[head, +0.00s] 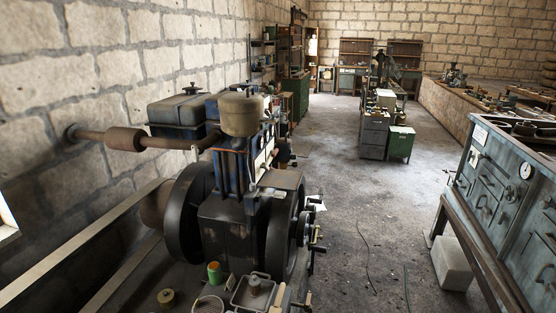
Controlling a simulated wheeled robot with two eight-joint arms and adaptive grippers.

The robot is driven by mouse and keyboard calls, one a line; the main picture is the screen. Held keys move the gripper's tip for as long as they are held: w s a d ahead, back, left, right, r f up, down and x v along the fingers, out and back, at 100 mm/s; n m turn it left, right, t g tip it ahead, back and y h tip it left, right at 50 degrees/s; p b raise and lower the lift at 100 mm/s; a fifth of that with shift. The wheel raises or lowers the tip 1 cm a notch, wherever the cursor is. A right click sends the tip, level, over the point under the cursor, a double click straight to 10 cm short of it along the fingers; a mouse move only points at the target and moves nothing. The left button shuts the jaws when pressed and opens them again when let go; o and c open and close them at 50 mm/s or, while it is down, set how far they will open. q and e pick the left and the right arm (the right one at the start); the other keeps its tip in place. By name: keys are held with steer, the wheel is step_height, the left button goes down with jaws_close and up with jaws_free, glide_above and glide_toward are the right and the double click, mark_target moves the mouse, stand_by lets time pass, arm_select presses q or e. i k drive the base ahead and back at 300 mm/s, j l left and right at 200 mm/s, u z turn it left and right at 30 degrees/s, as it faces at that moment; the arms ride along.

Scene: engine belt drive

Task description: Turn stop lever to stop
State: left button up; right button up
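The engine (232,225) stands in the left half of the head view, with dark flywheels (188,215) on its sides and a rounded tan tank (240,114) on top. Several small dark fittings and handles (316,238) stick out on its right side. I cannot tell which small part is the stop lever or how it is set. Neither of my grippers can be made out in this view.
A tray (252,292), a green can (214,272) and a small round container (166,298) are in front of the engine. A grey workbench (505,200) with a gauge stands at right, a white box (451,262) below it. Open floor (375,220) lies between, with thin cables.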

mark_target(273, 153)
steer(key=i+l+u, duration=0.1)
steer(key=l, duration=0.25)
steer(key=i+l+u, duration=0.1)
steer(key=l, duration=0.3)
steer(key=i+l+u, duration=0.1)
steer(key=i+l, duration=0.15)
steer(key=l, duration=0.15)
steer(key=i+l, duration=0.1)
steer(key=l, duration=0.3)
steer(key=u, duration=0.05)
